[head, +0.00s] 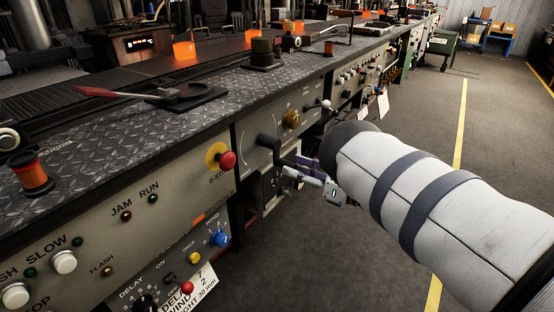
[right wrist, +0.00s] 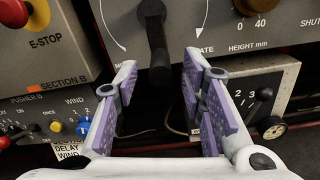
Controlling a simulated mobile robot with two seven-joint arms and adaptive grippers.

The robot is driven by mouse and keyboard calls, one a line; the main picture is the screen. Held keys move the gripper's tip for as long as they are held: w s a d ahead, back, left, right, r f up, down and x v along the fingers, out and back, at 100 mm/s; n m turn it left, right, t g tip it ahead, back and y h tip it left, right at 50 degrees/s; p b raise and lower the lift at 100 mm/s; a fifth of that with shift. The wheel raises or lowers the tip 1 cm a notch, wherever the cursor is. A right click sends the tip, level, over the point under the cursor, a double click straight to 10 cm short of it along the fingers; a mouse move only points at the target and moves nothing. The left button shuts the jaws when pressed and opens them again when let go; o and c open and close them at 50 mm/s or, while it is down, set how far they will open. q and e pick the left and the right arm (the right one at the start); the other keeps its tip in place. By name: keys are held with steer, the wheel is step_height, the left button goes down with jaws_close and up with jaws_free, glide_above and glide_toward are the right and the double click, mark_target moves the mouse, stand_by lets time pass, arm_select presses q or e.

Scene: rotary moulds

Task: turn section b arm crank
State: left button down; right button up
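The black arm crank (right wrist: 155,45) is on a grey panel with a curved arrow scale, its handle hanging straight down in the right wrist view. In the head view the crank (head: 268,141) shows on the machine's front, just left of my right gripper (head: 302,172). In the right wrist view my right gripper (right wrist: 160,80) is open, with purple finger pads. The crank's lower end appears between the two fingertips; I cannot tell whether the fingers touch it. The panel left of it carries the label SECTION B (right wrist: 62,83). My left gripper is not in view.
A red E-STOP button (head: 228,160) and a blue knob (head: 220,239) are left of the crank. A brown knob (head: 291,119) is right of it. The floor (head: 420,120) in front of the machine is clear.

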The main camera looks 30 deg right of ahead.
mark_target(278, 161)
steer(key=x, duration=0.6)
steer(key=shift+w, duration=0.3)
jaws_close()
